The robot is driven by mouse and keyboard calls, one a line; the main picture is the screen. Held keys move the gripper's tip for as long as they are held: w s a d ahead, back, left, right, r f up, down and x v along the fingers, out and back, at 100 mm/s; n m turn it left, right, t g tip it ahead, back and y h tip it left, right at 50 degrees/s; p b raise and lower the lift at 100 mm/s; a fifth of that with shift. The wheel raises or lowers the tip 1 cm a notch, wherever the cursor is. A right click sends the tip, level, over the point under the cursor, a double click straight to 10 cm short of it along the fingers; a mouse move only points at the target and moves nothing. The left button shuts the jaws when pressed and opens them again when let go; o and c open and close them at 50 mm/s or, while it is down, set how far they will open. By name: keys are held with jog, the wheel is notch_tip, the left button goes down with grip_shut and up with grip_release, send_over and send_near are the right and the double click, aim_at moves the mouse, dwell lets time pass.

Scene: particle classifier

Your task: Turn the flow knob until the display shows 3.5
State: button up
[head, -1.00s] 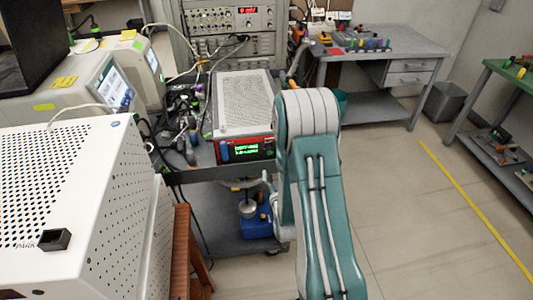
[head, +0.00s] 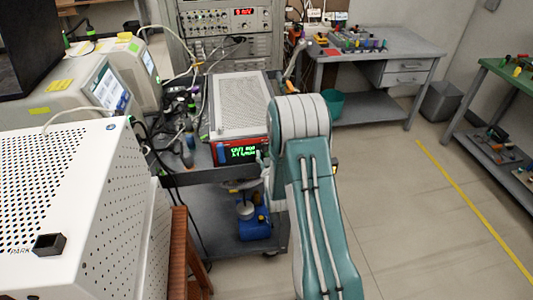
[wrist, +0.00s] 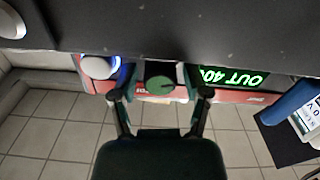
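The flow knob (wrist: 160,86) is a round green dial on the red front panel in the wrist view. My gripper (wrist: 165,94) has its fingers spread on either side of the knob, with visible gaps. The display (wrist: 232,77) appears upside down there, reading "OUT 40" with the rest cut off. In the head view the display (head: 242,153) shows two green lines; the lower looks like 3.4, but it is too small to be sure. The instrument (head: 238,103) is a perforated grey box on a cart. My arm hides the gripper and knob in the head view.
A blue-lit button (wrist: 100,67) sits beside the knob on the panel. Cables and small parts clutter the cart left of the instrument. A white perforated cabinet (head: 128,200) stands at the near left. The floor at the right is open.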

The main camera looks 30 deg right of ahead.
grip_shut()
jog(key=shift+m, duration=0.4)
jog(key=m, duration=0.5)
jog(key=shift+r, duration=0.1)
jog(key=m, duration=0.6)
jog(key=shift+m, duration=0.4)
jog(key=o, duration=0.6)
grip_release()
jog(key=shift+w+d, duration=0.1)
jog(key=shift+f, duration=0.3)
